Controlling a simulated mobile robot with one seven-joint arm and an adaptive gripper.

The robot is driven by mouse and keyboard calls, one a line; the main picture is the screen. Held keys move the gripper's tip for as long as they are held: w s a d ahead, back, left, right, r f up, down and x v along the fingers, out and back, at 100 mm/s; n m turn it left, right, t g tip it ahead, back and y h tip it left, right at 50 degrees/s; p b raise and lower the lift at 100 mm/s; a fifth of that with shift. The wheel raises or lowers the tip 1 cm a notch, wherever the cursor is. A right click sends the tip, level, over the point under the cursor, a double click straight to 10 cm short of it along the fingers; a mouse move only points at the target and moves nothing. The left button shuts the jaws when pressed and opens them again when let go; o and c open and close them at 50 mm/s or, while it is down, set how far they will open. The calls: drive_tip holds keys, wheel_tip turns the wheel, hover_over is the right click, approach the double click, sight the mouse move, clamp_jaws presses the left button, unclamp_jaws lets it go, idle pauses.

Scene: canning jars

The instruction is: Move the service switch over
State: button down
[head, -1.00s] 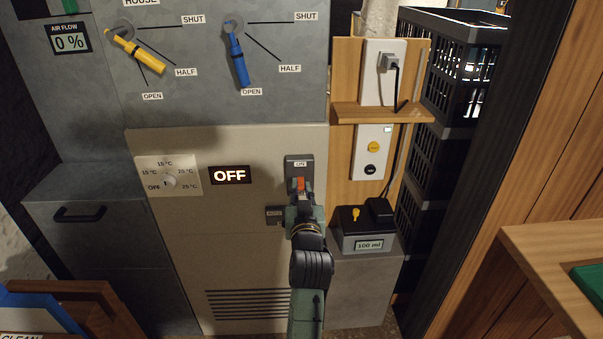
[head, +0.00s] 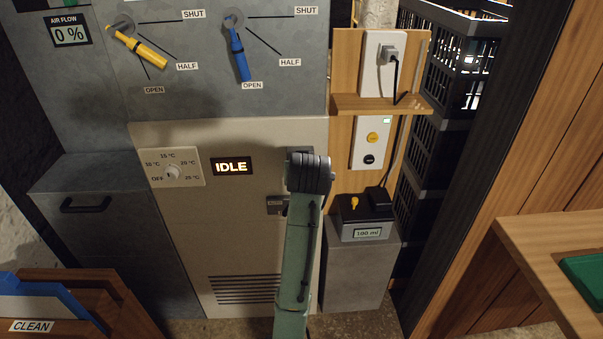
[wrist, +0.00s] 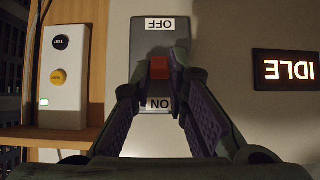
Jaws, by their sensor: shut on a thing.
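The service switch is a grey plate (wrist: 142,42) with a red lever (wrist: 159,68), seen upside down in the wrist view. Its OFF label is at the picture's top and its ON label at the bottom. The lever stands between the labels, with my gripper (wrist: 160,74) shut on it, one finger on each side. In the head view my arm hides the gripper, the lever and most of the plate. The lit display (head: 231,167) left of the switch reads IDLE; it also shows in the wrist view (wrist: 286,70).
A temperature dial (head: 171,172) is left of the display. Yellow (head: 137,46) and blue (head: 238,52) handles are above. A white button box (head: 372,143) on a wooden board and a dispenser (head: 362,217) reading 100 ml are to the right.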

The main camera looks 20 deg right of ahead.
idle(0.4)
drive_tip(key=c, duration=1.6)
unclamp_jaws()
drive_tip(key=shift+w, duration=0.1)
drive_tip(key=shift+o, duration=0.2)
drive_tip(key=v, duration=0.7)
drive_tip(key=shift+s+r, duration=0.2)
